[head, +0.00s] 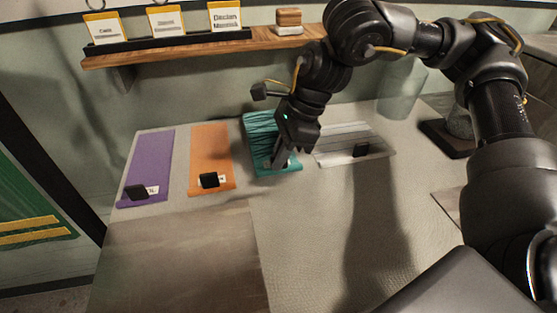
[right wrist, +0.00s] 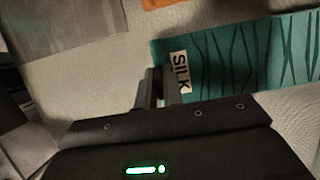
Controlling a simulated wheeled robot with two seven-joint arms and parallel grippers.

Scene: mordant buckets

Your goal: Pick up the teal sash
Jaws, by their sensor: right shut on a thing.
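The teal sash (head: 262,128) lies on the pale worktop between the orange sash and a sheer grey sash, with dark wavy lines across it. In the right wrist view the teal sash (right wrist: 235,62) carries a white tag (right wrist: 180,72) reading "SILK". My right gripper (head: 279,160) is at the sash's near end, beside the tag, with its fingers (right wrist: 160,88) shut on the sash. The exact grip point is partly hidden by the fingers. My left gripper is out of view.
The orange sash (head: 210,150), purple sash (head: 149,165) and sheer grey sash (head: 345,138) lie alongside, each with a black block. A wooden shelf (head: 190,47) with label cards is behind. The worktop (head: 310,230) in front is clear.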

